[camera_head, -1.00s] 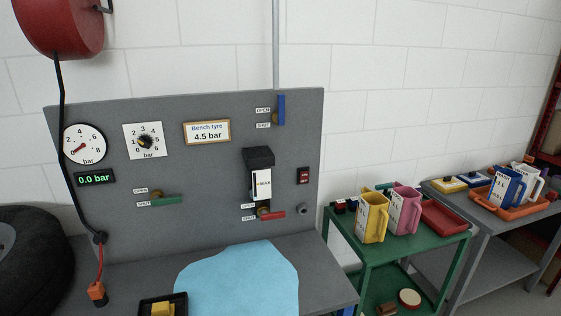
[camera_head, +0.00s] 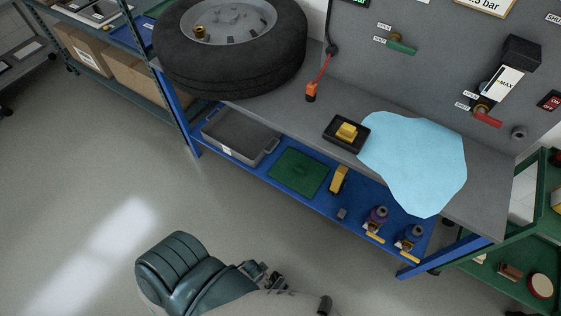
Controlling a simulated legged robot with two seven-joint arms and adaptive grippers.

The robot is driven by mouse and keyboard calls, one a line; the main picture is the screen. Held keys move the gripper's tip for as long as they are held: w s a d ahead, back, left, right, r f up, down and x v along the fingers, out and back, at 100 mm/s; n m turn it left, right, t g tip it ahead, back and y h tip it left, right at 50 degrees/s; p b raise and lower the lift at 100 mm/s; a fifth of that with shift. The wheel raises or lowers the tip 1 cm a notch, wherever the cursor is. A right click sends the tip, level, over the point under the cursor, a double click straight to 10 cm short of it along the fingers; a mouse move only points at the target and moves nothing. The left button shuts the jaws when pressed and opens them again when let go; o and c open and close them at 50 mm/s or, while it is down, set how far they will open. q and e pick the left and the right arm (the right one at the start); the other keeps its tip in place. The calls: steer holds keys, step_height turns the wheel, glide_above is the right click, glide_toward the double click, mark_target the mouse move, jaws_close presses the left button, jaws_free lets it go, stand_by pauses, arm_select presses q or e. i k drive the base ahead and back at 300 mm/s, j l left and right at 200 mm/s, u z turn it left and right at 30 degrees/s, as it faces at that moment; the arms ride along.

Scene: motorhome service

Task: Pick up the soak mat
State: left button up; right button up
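A dark green square mat (camera_head: 299,172) lies flat on the blue lower shelf, under the workbench. It looks like a soak mat, but I see no label on it. A light blue irregular patch (camera_head: 418,160) spreads over the bench top and reaches its front edge; I cannot tell whether it is liquid or a sheet. No gripper of mine can be made out in this view. Part of my own body fills the bottom middle, well in front of the shelf.
A grey tray (camera_head: 238,136) is left of the mat; a yellow item (camera_head: 339,180) and two purple-and-blue bottles are right of it. A tyre (camera_head: 230,66) and a black tray (camera_head: 330,134) are on the bench (camera_head: 485,185). The floor (camera_head: 90,190) in front is clear.

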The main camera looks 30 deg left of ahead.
mark_target(293, 169)
steer(key=u, duration=0.9)
